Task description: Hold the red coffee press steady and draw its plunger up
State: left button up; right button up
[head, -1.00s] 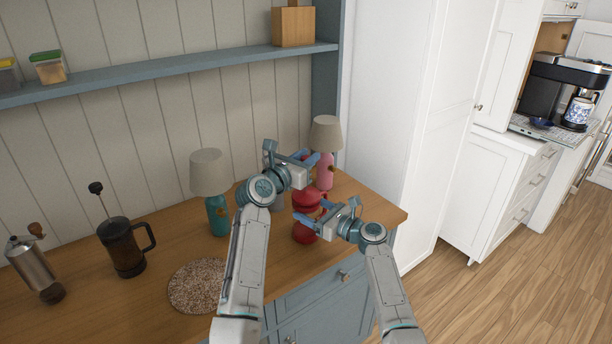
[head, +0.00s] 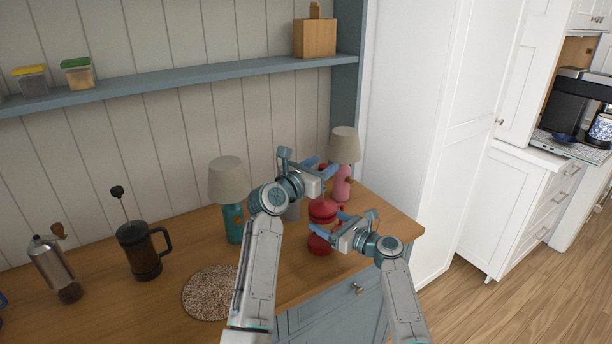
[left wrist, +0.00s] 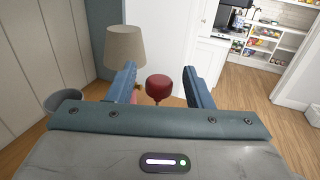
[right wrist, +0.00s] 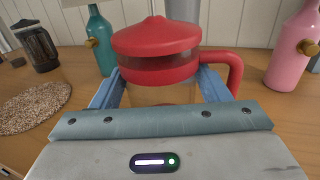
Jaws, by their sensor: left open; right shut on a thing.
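The red coffee press (head: 322,210) stands on the wooden counter near its right end. In the right wrist view its red lid (right wrist: 155,36), a clear band and a red handle on the right show. My right gripper (head: 329,223) is shut on the press body from the front, below the lid. In the left wrist view the round red plunger knob (left wrist: 158,88) appears between the fingers of my left gripper (left wrist: 160,82), ahead of it, on a thin stem. My left gripper is open, above the press, and does not visibly touch the knob.
A pink bottle-shaped lamp (head: 342,188) stands right behind the press, and a teal lamp (head: 233,222) to the left. A dark press (head: 141,250), a grinder (head: 51,266) and a round woven mat (head: 208,293) lie farther left. A blue shelf (head: 200,79) runs above.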

pick_arm(q)
jog(key=v, duration=1)
jog(key=shift+s+a, duration=0.25)
pick_arm(e)
jog(key=o, duration=1.3)
jog(key=shift+c, duration=0.2)
